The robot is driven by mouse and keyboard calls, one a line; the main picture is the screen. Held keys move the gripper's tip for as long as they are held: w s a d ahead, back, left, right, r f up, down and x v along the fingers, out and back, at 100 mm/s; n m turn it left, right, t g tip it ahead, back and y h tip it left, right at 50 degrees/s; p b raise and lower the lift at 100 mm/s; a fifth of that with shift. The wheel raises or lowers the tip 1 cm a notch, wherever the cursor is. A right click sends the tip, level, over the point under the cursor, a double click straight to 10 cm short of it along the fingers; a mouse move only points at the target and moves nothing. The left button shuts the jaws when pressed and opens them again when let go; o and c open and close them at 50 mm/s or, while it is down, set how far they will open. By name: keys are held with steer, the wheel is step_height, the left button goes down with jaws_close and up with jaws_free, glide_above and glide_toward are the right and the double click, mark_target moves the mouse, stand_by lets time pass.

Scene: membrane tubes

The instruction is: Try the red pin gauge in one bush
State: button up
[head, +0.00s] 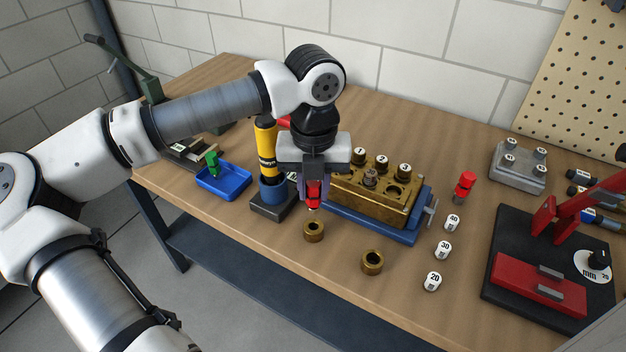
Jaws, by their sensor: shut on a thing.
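My gripper (313,196) points down and is shut on a red pin gauge (313,190), held upright between the fingers. The gauge's lower tip is just above a loose brass bush (313,232) on the bench; a small gap seems to show, though the exact alignment is hard to tell. A second loose brass bush (372,262) stands to the right and nearer the front edge. A brass block (375,206) with several holes and numbered caps sits in a blue vise (412,232) behind and right of the gripper.
A yellow-and-black tool (266,150) stands in a dark-based holder left of the gripper. A blue tray (224,184) holds a green piece. A red-topped piece (465,186), white numbered cylinders (444,249) and a red-and-black press (540,280) stand at right.

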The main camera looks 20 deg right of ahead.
mark_target(313, 205)
steer(key=shift+f+b, duration=0.15)
steer(key=shift+b, duration=0.4)
step_height(313, 205, down, 4)
steer(key=b, duration=0.4)
steer(key=shift+f, duration=0.2)
steer(key=shift+b, duration=0.3)
steer(key=shift+b, duration=0.9)
stand_by(1.5)
steer(key=shift+f, duration=0.2)
stand_by(0.4)
steer(key=shift+r, duration=0.1)
stand_by(0.7)
steer(key=shift+r+p, duration=1.55)
steer(key=shift+r, duration=1.35)
